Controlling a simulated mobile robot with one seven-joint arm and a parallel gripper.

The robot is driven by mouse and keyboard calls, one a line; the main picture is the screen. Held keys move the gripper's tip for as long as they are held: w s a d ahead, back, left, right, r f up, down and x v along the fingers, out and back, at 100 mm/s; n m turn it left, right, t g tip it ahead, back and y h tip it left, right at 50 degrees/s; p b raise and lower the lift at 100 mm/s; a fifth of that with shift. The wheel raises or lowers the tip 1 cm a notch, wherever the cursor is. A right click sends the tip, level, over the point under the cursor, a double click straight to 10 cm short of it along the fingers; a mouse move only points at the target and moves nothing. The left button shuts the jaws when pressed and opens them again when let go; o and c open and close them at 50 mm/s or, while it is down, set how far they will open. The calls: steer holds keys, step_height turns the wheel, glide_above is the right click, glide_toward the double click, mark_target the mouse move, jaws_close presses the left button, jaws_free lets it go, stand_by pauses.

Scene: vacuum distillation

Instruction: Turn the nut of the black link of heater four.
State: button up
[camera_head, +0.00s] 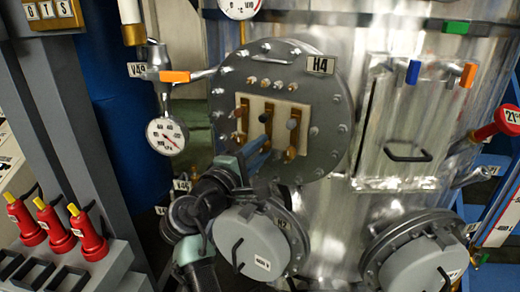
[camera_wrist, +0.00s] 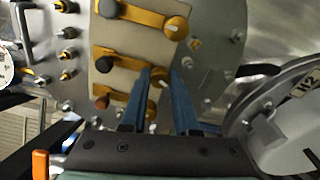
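Heater four's round grey flange (camera_head: 325,105), labelled H4, carries a pale plate (camera_head: 277,106) with three brass links. In the wrist view the black link's knob (camera_wrist: 104,64) is in the middle, between a grey knob (camera_wrist: 108,8) and a brown-red knob (camera_wrist: 102,101). The black link's nut (camera_wrist: 158,73) is at the link's right end. My gripper (camera_wrist: 161,76) has its two blue fingers spread, one on each side of this nut. I cannot tell whether they touch it. In the head view my gripper (camera_head: 266,143) reaches the plate's lower part from below.
Below the flange is the H2 cover (camera_head: 252,245), close to my arm; it is also at right in the wrist view (camera_wrist: 290,120). A gauge (camera_head: 167,136) and the orange V48 handle (camera_head: 174,77) stand left. A hatch (camera_head: 405,125) with a black handle is right.

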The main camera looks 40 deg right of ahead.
steer(key=o, duration=0.4)
steer(key=shift+s+a+f+b, duration=0.15)
steer(key=shift+a+b, duration=0.15)
steer(key=shift+a, duration=0.2)
steer(key=b+v, duration=0.4)
steer(key=v, duration=0.8)
steer(key=shift+s+d, duration=0.1)
